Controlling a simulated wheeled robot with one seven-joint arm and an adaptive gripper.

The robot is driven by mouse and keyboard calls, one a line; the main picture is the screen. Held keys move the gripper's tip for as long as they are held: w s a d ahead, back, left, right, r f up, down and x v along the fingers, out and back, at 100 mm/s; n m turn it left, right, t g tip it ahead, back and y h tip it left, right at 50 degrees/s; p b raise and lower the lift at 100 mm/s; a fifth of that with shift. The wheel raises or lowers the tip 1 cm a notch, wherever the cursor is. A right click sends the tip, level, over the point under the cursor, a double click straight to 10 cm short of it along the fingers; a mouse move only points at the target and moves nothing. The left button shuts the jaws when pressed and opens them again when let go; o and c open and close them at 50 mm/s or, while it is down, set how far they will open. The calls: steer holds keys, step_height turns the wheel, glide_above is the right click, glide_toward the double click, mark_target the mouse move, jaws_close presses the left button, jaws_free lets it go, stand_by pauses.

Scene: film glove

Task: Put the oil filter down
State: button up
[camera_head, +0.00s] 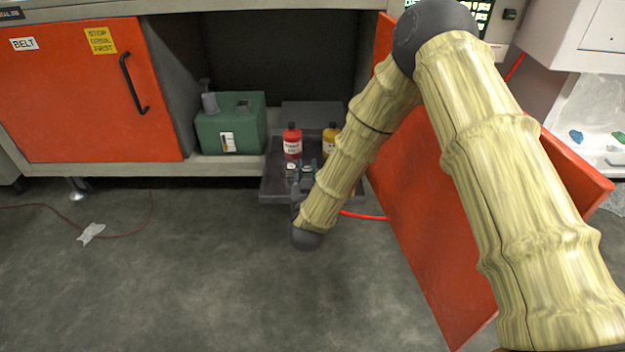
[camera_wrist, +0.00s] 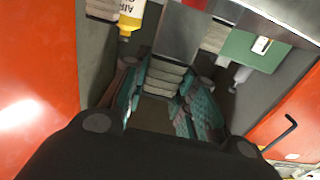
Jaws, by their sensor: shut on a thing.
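My gripper (camera_wrist: 164,90) has teal finger pads shut on a pale grey, ribbed thing (camera_wrist: 165,76), which looks like the oil filter. In the head view my gripper (camera_head: 300,178) is small and partly hidden by my arm, at the front of a dark pull-out tray (camera_head: 276,197) under the bench. The filter cannot be made out clearly there. From these views I cannot tell whether it touches the tray.
A red bottle (camera_head: 292,142) and a yellow bottle (camera_head: 330,138) stand on the tray; the yellow one shows in the wrist view (camera_wrist: 131,16). A green box (camera_head: 230,128) stands left of the tray. An open orange door (camera_head: 430,220) is on the right. The floor (camera_head: 190,270) in front is mostly clear.

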steer(key=shift+w+d+f+b, duration=0.25)
steer(key=shift+w+f+b, duration=0.25)
steer(key=shift+f+b, duration=0.1)
steer(key=shift+w+d+f+b, duration=0.2)
steer(key=shift+w+f+b, duration=0.35)
steer(key=shift+f+b, duration=0.1)
steer(key=shift+w+d+f+b, duration=0.25)
steer(key=shift+w+f+b, duration=0.25)
steer(key=shift+f+b, duration=0.1)
steer(key=shift+f, duration=0.15)
steer(key=o, duration=1.1)
steer(key=shift+c, duration=0.2)
steer(key=shift+s+r, duration=0.25)
steer(key=shift+s, duration=0.05)
steer(key=s+p, duration=0.6)
steer(key=s, duration=0.5)
steer(key=shift+s, duration=0.25)
steer(key=shift+f, duration=0.1)
